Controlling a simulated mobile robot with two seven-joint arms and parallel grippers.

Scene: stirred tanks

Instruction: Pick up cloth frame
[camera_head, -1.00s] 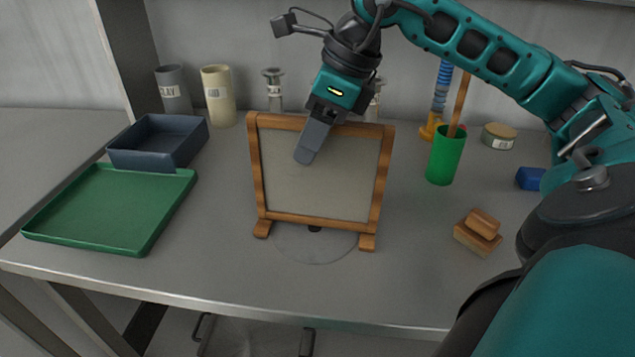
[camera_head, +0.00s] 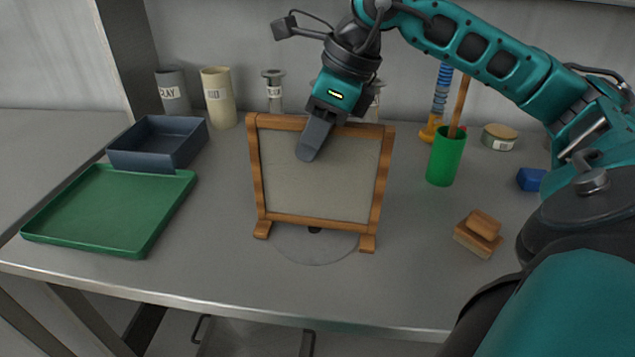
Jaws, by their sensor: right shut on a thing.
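The cloth frame (camera_head: 348,184) is a grey cloth panel in a wooden border with two small feet. It stands upright on the grey table, in the middle of the head view. One finger lies in front of the cloth; the other is hidden behind the frame. My left gripper is not in view.
A green tray (camera_head: 60,238) and a dark blue bin (camera_head: 150,160) are at left. At right are a green cup (camera_head: 446,162), a wooden block (camera_head: 478,240) and a blue block (camera_head: 530,179). A clear disc (camera_head: 312,249) lies under the frame.

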